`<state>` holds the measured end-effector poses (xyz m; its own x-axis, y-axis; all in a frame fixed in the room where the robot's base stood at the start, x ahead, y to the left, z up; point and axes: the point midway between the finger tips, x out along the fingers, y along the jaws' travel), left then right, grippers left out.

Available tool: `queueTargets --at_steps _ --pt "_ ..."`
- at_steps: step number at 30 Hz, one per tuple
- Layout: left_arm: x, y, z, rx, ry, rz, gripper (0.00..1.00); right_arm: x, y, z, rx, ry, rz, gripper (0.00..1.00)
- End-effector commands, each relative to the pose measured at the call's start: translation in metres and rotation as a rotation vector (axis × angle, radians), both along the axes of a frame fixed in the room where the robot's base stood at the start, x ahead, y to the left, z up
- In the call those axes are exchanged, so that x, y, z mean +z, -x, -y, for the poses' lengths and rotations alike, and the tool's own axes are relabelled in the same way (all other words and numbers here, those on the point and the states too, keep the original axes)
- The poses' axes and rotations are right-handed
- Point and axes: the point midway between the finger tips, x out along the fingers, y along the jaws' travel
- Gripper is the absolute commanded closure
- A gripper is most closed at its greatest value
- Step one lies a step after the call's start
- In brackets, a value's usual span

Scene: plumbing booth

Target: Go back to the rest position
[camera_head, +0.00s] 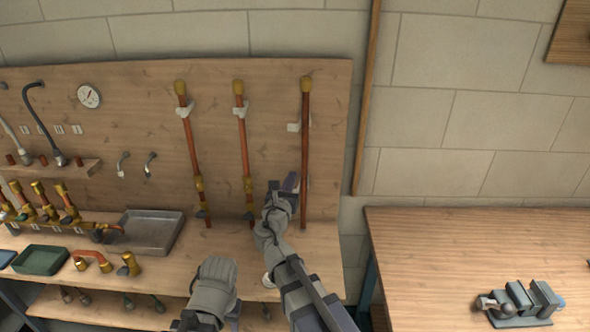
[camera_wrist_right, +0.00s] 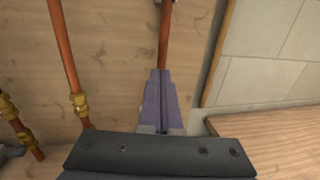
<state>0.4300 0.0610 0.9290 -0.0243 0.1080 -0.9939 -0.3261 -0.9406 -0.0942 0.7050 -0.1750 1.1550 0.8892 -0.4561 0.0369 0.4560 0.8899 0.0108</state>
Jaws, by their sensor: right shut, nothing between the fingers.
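My right gripper (camera_head: 291,182) is shut and empty, in front of the wooden back panel (camera_head: 150,85). It is just left of the lower part of the rightmost copper pipe (camera_head: 305,125) in the head view. In the right wrist view the closed purple fingers (camera_wrist_right: 161,85) overlap that pipe (camera_wrist_right: 164,35); whether they touch it I cannot tell. A grey link of what appears to be my left arm (camera_head: 212,288) shows at the bottom centre. My left gripper's fingers are not visible.
Two more copper pipes with brass fittings, one left (camera_head: 190,135) and one in the middle (camera_head: 243,140), hang on the panel. A metal tray (camera_head: 150,232), a green tray (camera_head: 40,260) and brass fittings (camera_head: 92,262) occupy the left bench. A vise (camera_head: 522,303) stands on the mostly clear right table (camera_head: 450,250).

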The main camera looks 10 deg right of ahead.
Motion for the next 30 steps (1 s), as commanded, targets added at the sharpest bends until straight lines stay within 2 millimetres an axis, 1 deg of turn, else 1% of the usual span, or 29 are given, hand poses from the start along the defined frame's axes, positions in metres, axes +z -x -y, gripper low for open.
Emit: queueTargets --at_steps 1,3,11,14,17,18,20,21,22,25,26,27,29,30 --pt "0.0 0.0 0.0 0.0 0.0 0.0 0.5 0.0 0.007 -0.003 0.001 0.0 0.0 1.0" --pt "0.0 0.0 0.0 0.0 0.0 0.0 0.5 0.0 0.011 -0.005 0.0 0.0 0.0 1.0" --pt "0.0 0.0 0.0 0.0 0.0 0.0 0.5 -0.001 0.016 -0.007 -0.002 -0.008 0.001 1.0" --pt "0.0 0.0 0.0 0.0 0.0 0.0 0.5 -0.008 0.021 -0.003 -0.029 -0.103 0.013 1.0" --pt "0.0 0.0 0.0 0.0 0.0 0.0 0.5 -0.031 0.037 0.006 -0.11 -0.357 0.047 1.0" --pt "0.0 0.0 0.0 0.0 0.0 0.0 0.5 -0.045 0.046 0.01 -0.163 -0.497 0.064 1.0" --pt "0.0 0.0 0.0 0.0 0.0 0.0 0.5 -0.07 0.063 0.012 -0.263 -0.722 0.091 1.0" --pt "0.0 0.0 0.0 0.0 0.0 0.0 0.5 -0.089 0.076 0.011 -0.343 -0.872 0.109 1.0" --pt "0.0 0.0 0.0 0.0 0.0 0.0 0.5 -0.102 0.086 0.009 -0.404 -0.979 0.121 1.0" --pt "0.0 0.0 0.0 0.0 0.0 0.0 0.5 -0.147 0.124 -0.005 -0.646 -1.304 0.154 1.0" --pt "0.0 0.0 0.0 0.0 0.0 0.0 0.5 -0.159 0.136 -0.012 -0.725 -1.389 0.162 1.0" --pt "0.0 0.0 0.0 0.0 0.0 0.0 0.5 -0.174 0.153 -0.023 -0.835 -1.488 0.172 1.0" --pt "0.0 0.0 0.0 0.0 0.0 0.0 0.5 -0.192 0.178 -0.04 -1.001 -1.612 0.183 1.0" --pt "0.0 0.0 0.0 0.0 0.0 0.0 0.5 -0.202 0.194 -0.051 -1.11 -1.676 0.19 1.0"
